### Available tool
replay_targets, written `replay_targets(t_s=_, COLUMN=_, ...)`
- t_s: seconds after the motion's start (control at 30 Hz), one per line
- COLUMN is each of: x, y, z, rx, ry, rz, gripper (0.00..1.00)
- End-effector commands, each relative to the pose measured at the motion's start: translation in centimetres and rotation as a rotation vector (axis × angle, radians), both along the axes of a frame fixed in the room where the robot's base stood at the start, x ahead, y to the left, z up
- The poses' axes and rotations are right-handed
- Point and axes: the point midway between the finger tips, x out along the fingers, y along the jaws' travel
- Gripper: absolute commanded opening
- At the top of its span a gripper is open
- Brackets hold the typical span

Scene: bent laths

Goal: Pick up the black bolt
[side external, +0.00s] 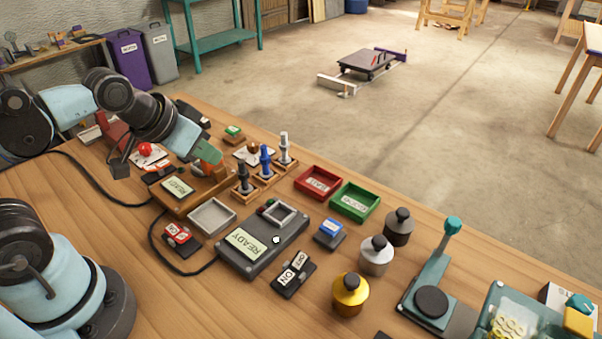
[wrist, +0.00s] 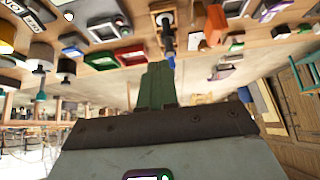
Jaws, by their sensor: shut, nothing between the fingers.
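The black bolt (side external: 244,178) stands upright in a small wooden holder, nearest in a row with a blue bolt (side external: 265,160) and a silver bolt (side external: 284,148). In the wrist view the dark bolt (wrist: 167,28) appears above my fingertips, with blue just below it. My gripper (side external: 208,152), with green fingers, is shut and empty. It hangs to the left of the black bolt, apart from it. In the wrist view the green fingers (wrist: 157,85) are together and cover part of the row.
A red tray (side external: 300,188) and a green tray (side external: 338,205) lie right of the bolts. A grey open tray (side external: 192,218) and the READY box (side external: 232,262) lie in front. A wooden READY block (side external: 163,199) sits below my gripper. Knobbed weights (side external: 375,262) stand farther right.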

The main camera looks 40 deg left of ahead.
Motion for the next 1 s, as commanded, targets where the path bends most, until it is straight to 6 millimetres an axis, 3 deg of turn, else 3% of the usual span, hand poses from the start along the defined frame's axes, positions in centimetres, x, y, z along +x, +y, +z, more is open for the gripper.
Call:
replay_targets(t_s=0.3, x=0.01, y=-0.06, z=-0.01, rx=-0.001, ry=0.002, rz=0.0, gripper=0.0)
replay_targets(t_s=0.67, x=0.0, y=-0.07, z=-0.01, rx=-0.001, ry=0.003, rz=0.0, gripper=0.55)
replay_targets(t_s=1.0, x=0.15, y=-0.05, z=0.15, rx=-0.005, ry=0.014, rz=0.005, gripper=0.56)
